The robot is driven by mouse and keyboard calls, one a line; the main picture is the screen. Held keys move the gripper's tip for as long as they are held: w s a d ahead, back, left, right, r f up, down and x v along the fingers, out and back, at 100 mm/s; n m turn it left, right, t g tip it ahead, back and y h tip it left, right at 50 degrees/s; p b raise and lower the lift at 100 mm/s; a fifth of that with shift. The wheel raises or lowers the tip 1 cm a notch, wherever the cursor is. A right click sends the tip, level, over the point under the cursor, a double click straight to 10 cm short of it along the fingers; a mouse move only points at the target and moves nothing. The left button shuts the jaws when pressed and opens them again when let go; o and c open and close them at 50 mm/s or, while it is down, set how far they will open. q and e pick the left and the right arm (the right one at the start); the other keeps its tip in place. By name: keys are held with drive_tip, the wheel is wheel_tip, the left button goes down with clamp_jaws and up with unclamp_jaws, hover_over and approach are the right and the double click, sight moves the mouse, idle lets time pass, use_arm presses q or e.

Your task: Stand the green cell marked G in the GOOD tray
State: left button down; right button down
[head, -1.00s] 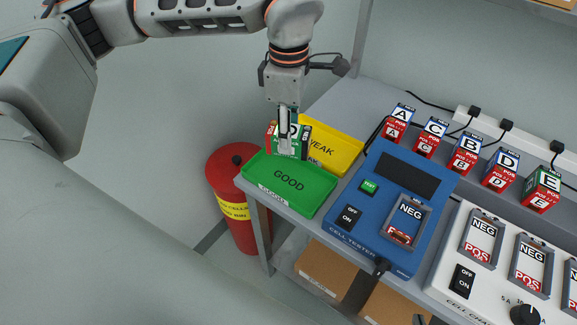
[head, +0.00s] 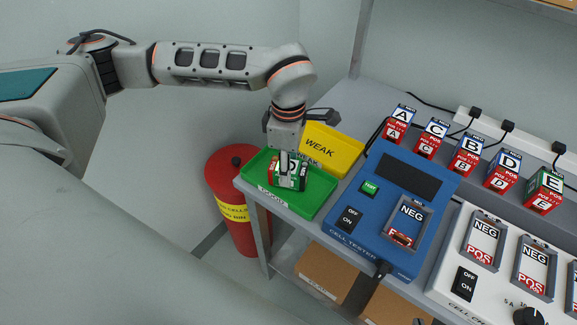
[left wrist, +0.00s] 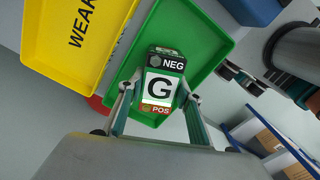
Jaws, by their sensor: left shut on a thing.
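The green cell marked G (left wrist: 160,88) is between the two fingers of my left gripper (left wrist: 159,108) in the left wrist view. Its G face is turned to that camera, with a black NEG band at one end and a red POS band at the other. In the head view my left gripper (head: 286,170) is shut on the cell (head: 299,175), down inside the green GOOD tray (head: 318,200), and partly hides it. I cannot tell whether the cell touches the tray floor. My right gripper is not in view.
The yellow WEAK tray (head: 335,150) lies just behind the GOOD tray. The blue cell tester (head: 370,225) stands close on the right. Several cells (head: 467,157) stand along the back. A red bin (head: 232,213) is on the floor at left.

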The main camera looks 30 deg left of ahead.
use_arm(q)
drive_tip(key=shift+f, duration=0.15)
drive_tip(key=c, duration=1.4)
unclamp_jaws()
wheel_tip(320, 180, up, 12)
drive_tip(key=shift+r+p, duration=0.2)
drive_tip(key=shift+p, duration=0.15)
drive_tip(key=shift+s, duration=0.1)
